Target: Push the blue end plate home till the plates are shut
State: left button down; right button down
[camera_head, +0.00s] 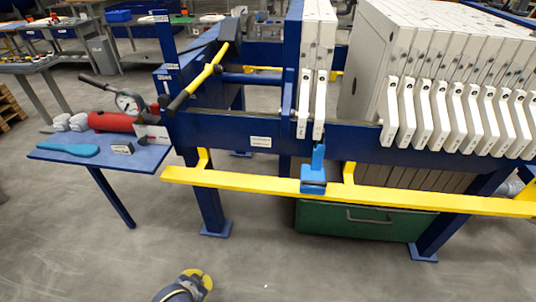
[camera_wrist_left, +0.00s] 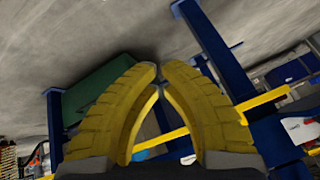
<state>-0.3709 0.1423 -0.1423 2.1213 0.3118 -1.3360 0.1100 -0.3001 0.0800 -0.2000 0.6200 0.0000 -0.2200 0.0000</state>
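The blue end plate (camera_head: 292,58) stands upright across the press frame. Two white filter plates (camera_head: 318,50) stand close to its right side. A clear gap separates them from the long pack of white plates (camera_head: 375,60) on the right. My left gripper (camera_head: 207,281), with yellow fingers, is low at the bottom edge of the head view, well below and in front of the press, touching nothing. In the left wrist view its fingertips (camera_wrist_left: 161,72) meet, with nothing held between them. My right gripper is not in view.
A yellow rail (camera_head: 240,183) with a blue bracket (camera_head: 313,180) runs along the press front. A yellow bar (camera_head: 205,75) stands left of the end plate. A green tray (camera_head: 360,222) sits below. A small blue table (camera_head: 100,155) holds tools at left. Floor in front is clear.

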pick_arm(q)
jog(key=w+d+r+n+h, duration=0.2)
jog(key=w+d+r+h, duration=0.15)
jog(key=w, duration=0.35)
jog(key=w+d+r+n+t+h, duration=0.1)
jog(key=w+d+r+n+h, duration=0.2)
jog(key=w, duration=0.4)
jog(key=w+d+r+h, duration=0.3)
jog(key=w+d+r, duration=0.2)
jog(key=w, duration=0.3)
jog(key=w+a+r+n+t+h, duration=0.1)
jog(key=w+r+n+t+h, duration=0.4)
jog(key=w+r, duration=1.2)
jog(key=w+d+n, duration=0.1)
jog(key=d, duration=0.1)
jog(key=w+d+n+g, duration=0.1)
jog(key=w+d, duration=0.1)
jog(key=d, duration=0.1)
jog(key=w+d+r+n, duration=0.1)
jog(key=d, duration=0.1)
jog(key=shift+w+d+g, duration=0.15)
jog(key=shift+w+g, duration=0.15)
jog(key=shift+w, duration=0.1)
jog(key=d, duration=0.2)
jog(key=shift+s+d, duration=0.15)
jog(key=shift+d, duration=0.25)
jog(key=shift+d+f, duration=0.1)
jog(key=shift+d, duration=0.5)
jog(key=shift+s, duration=0.1)
